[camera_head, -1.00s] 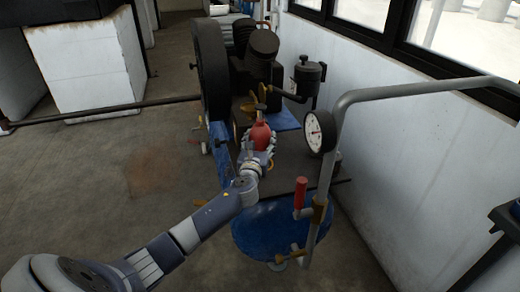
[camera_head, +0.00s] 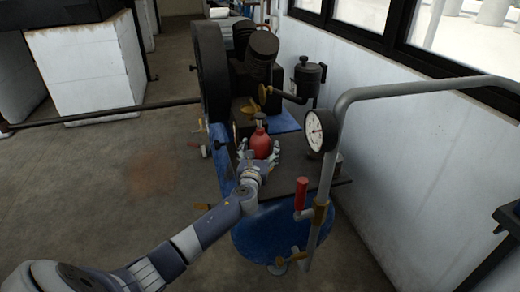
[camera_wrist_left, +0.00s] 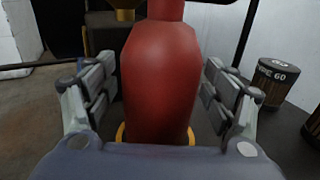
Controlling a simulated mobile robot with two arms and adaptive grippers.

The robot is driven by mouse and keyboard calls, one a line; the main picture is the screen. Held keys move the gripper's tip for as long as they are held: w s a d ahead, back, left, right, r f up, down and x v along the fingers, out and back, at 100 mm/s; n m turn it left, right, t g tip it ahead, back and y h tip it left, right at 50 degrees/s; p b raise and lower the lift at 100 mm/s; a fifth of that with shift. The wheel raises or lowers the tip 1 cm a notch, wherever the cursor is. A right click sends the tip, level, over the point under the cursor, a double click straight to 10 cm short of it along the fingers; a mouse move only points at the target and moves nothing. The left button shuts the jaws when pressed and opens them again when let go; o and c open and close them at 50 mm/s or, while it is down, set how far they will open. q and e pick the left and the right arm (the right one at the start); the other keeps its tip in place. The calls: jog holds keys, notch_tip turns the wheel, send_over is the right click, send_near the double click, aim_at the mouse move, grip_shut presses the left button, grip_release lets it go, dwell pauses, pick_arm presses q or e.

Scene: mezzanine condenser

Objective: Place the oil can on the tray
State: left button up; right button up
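The red oil can (camera_head: 260,146) stands upright beside the dark machine, with a narrow top. In the left wrist view the can (camera_wrist_left: 160,80) fills the middle, with a yellow ring or handle low behind the gripper. My left gripper (camera_head: 259,155) is open around the can, one finger on each side. In the wrist view a narrow gap shows between the fingers and the can. A dark flat surface (camera_head: 308,190) lies to the right of the gripper; I cannot tell whether it is the tray. The can's underside is hidden. My right gripper is not in view.
A dark canister (camera_wrist_left: 277,82) stands to the right in the wrist view. A pipe frame with a gauge (camera_head: 321,131) and a red handle (camera_head: 301,193) rises right of my arm, above a blue tank (camera_head: 262,236). The floor at left is mostly clear.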

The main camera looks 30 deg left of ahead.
pick_arm(q)
jog(key=shift+s+d, duration=0.15)
jog(key=shift+s, duration=0.1)
jog(key=p+v, duration=0.2)
jog(key=v, duration=0.8)
jog(key=shift+s+d, duration=0.2)
jog(key=shift+s, duration=0.5)
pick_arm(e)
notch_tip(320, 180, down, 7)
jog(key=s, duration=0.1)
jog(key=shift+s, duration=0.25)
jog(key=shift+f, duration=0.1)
